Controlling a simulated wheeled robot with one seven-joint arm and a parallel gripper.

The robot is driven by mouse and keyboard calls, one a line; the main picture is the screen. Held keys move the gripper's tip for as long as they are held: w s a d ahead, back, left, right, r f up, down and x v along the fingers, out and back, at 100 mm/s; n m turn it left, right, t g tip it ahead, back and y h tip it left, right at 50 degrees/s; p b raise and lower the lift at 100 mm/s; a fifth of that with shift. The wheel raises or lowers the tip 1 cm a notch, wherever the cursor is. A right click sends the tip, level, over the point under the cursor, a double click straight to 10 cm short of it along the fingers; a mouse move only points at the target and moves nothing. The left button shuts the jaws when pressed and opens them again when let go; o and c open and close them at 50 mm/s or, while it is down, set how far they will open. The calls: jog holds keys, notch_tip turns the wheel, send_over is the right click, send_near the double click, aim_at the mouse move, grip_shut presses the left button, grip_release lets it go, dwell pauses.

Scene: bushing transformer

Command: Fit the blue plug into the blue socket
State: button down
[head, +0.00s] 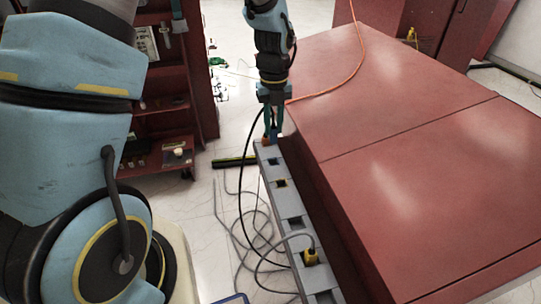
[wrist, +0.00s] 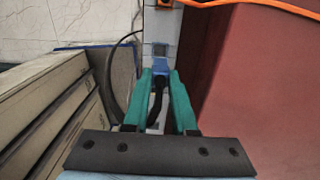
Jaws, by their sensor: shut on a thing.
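In the wrist view, my gripper (wrist: 160,80) has its teal fingers closed around the blue plug (wrist: 160,67). A black cable (wrist: 153,107) runs back from the plug between the fingers. A socket opening (wrist: 160,49) in the grey strip lies just beyond the plug. I cannot tell whether that is the blue socket or whether the plug touches it. In the head view, my gripper (head: 270,132) points down at the far end of the grey socket strip (head: 276,168). The plug is not clear there; a small orange part shows by the fingertips.
The strip runs along a large red cabinet (head: 420,150). A yellow plug (head: 310,257) sits in a nearer socket of the strip. Loose grey cables (head: 240,225) lie on the floor to the left. An orange cable (head: 345,82) crosses the cabinet top. Red shelves (head: 160,110) stand behind.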

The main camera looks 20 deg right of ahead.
notch_tip(320, 180, down, 10)
jog(key=shift+r+p, duration=0.25)
jog(key=shift+p, duration=0.75)
jog(key=shift+f, duration=0.15)
jog(key=c, duration=0.7)
grip_release()
notch_tip(320, 180, up, 12)
jog(key=b, duration=0.3)
jog(key=shift+r, duration=0.2)
